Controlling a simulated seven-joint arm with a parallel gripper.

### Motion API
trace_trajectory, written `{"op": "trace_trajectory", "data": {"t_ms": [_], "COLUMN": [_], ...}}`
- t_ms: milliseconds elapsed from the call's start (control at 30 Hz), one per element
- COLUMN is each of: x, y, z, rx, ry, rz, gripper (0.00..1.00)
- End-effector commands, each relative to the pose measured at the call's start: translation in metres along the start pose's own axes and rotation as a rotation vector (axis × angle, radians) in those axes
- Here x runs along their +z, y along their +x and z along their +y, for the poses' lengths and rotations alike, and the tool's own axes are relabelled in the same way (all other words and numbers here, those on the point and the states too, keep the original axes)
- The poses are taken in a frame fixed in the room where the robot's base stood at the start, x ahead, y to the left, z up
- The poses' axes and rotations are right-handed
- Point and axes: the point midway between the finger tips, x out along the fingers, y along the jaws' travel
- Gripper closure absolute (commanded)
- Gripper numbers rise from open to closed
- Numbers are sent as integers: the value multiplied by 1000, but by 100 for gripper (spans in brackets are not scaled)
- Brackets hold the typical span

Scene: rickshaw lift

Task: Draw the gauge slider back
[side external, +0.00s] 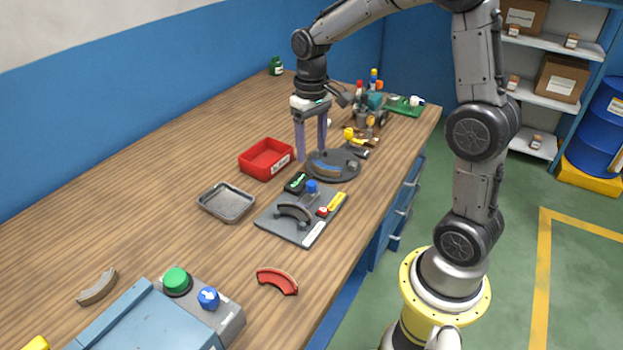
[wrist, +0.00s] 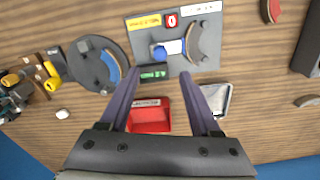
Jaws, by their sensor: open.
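The gauge is a grey plate (side external: 277,228) on the bench with a blue knob (side external: 311,186), which I take as the slider's handle. In the wrist view the blue knob (wrist: 159,53) sits at the left end of a pale bar (wrist: 174,47), and a curved grey shoe (wrist: 194,42) stands to its right. A dark box with a green display (wrist: 153,72) is at the plate's near edge in that view. My gripper (side external: 311,156) is open, pointing down and empty above the bench. In the wrist view its fingertips (wrist: 158,74) frame the display, short of the knob.
A red bin (side external: 266,159) and a metal tray (side external: 226,202) lie beside the plate. A round dark turntable (side external: 333,165) with a blue-edged curved piece is close by. A red curved shoe (side external: 277,281) lies on clear wood near the front edge.

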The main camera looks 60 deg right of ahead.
Motion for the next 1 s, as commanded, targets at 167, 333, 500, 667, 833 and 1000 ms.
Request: {"op": "trace_trajectory", "data": {"t_ms": [167, 333, 500, 667, 833, 1000], "x": [1, 2, 1, 0, 0, 0], "y": [38, 68, 89, 98, 99, 99], "z": [0, 0, 0, 0, 0, 0], "rx": [0, 0, 0, 0, 0, 0], "ry": [-1, -1, -1, -1, -1, -1], "rz": [-5, -6, -2, 0, 1, 1], "gripper": [36, 36, 36, 36, 36, 45]}}
